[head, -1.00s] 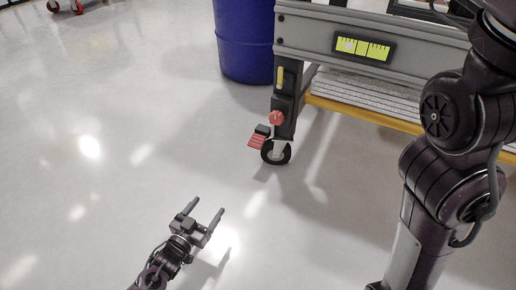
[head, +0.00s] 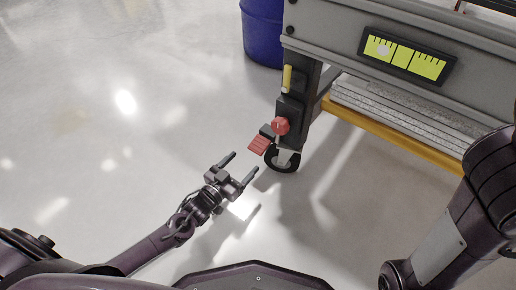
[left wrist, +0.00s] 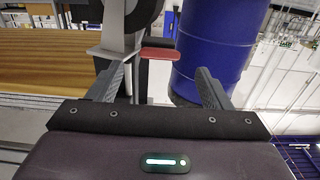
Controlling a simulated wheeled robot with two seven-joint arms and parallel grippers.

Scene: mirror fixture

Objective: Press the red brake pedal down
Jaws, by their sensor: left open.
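The red brake pedal (head: 259,145) juts out to the left of a black caster wheel (head: 284,161) at the foot of the cart's leg. My left gripper (head: 246,161) is open and empty, low over the floor, in front of and below the pedal in the head view. Its fingers point toward the caster and are apart from the pedal. In the left wrist view the pedal (left wrist: 160,54) shows beyond and between the two open fingers (left wrist: 160,76), beside the wheel. My right arm shows at the right edge, but its gripper is out of view.
A grey cart (head: 350,42) stands at the right, with a yellow-edged lower shelf (head: 385,134). A red knob (head: 280,126) sits on the leg just above the pedal. A blue barrel (head: 262,32) stands behind. The floor to the left is clear.

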